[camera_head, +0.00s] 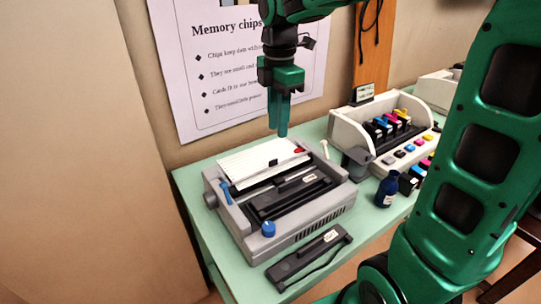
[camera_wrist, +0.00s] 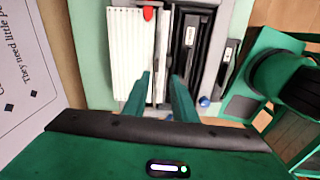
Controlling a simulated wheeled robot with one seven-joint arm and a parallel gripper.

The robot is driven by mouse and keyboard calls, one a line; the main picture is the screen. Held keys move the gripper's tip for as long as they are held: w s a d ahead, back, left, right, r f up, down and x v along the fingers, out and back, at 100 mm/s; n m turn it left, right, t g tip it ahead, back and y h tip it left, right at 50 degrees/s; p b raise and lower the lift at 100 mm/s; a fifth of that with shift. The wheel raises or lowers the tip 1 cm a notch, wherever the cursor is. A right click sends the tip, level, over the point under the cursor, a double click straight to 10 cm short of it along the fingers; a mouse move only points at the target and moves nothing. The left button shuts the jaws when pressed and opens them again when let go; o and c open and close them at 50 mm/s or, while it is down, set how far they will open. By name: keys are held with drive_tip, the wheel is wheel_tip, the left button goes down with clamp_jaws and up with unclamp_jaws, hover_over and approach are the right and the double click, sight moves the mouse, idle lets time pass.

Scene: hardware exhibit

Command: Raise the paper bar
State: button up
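A grey dot-matrix style printer (camera_head: 296,232) stands on the table with white paper (camera_head: 250,160) at its back. A thin bar, seemingly the paper bar (camera_head: 262,187), runs along the front edge of the paper; it appears lowered, though its outline is hard to make out. A red tab (camera_head: 300,150) sits near the paper's right end. My gripper (camera_head: 278,132) points down above the paper's back edge.
A blue knob (camera_head: 268,229) is on the printer's front. A black detached cover (camera_head: 308,258) lies before it. To the right are a blue bottle (camera_head: 386,190) and a cream printer (camera_head: 430,112) with several colour cartridges. A poster (camera_head: 238,60) hangs on the wall behind.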

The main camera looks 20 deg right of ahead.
drive_tip(key=shift+n, duration=0.4)
drive_tip(key=f, duration=1)
drive_tip(key=shift+w+a+f, duration=0.25)
drive_tip(key=shift+a+f, duration=0.1)
drive_tip(key=shift+a, duration=0.05)
clamp_jaws()
idle(0.6)
